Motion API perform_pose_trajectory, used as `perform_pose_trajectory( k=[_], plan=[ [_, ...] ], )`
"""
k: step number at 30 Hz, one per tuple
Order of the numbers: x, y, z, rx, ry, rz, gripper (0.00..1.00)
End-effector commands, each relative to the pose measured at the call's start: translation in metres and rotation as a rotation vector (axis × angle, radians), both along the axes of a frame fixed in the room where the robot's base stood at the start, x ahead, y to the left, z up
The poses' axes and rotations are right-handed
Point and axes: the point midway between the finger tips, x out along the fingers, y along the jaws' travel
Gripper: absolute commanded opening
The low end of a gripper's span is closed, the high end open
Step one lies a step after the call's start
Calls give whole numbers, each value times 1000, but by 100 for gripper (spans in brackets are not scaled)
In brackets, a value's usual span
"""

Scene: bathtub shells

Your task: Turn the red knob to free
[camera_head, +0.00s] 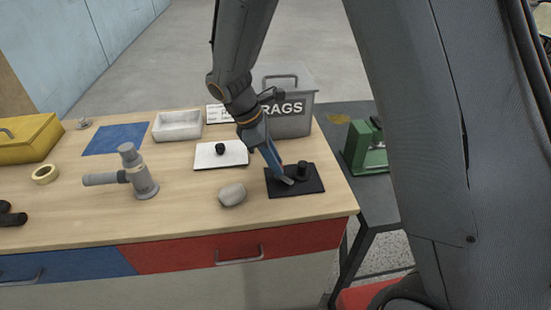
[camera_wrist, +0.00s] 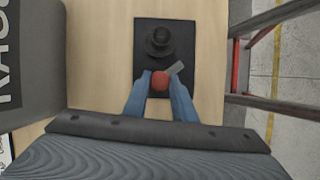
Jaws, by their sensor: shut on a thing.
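The red knob (camera_wrist: 160,82) shows in the wrist view between the two blue fingertips of my gripper (camera_wrist: 159,88). The fingers are shut on it, one on each side. A small grey flat piece (camera_wrist: 176,68) sticks out beside the knob, up and to the right. The knob sits at the near end of a black plate (camera_wrist: 145,60), which also carries a round black post (camera_wrist: 159,38). In the head view my gripper (camera_head: 277,165) reaches down to the black plate (camera_head: 310,187) at the right of the bench; the red knob is hidden there.
A grey stone-like lump (camera_head: 232,194) lies just left of the plate. A white board (camera_head: 221,157) with a black knob and a grey RAGS bin (camera_head: 290,122) stand behind. A grey pipe fitting (camera_head: 139,175) stands further left. The bench's right edge is close to the plate.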

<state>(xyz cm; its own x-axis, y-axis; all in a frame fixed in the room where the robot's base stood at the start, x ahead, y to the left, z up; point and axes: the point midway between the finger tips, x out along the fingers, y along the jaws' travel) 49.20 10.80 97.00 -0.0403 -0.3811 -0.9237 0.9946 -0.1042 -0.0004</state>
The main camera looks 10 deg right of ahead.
Motion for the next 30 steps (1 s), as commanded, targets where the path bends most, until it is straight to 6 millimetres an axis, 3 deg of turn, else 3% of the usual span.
perform_pose_trajectory(
  k=[15, 30],
  plan=[
    [4, -2, 1, 1, -1, -462, 2],
    [5, -3, 1, 0, -1, -678, 2]
  ],
)
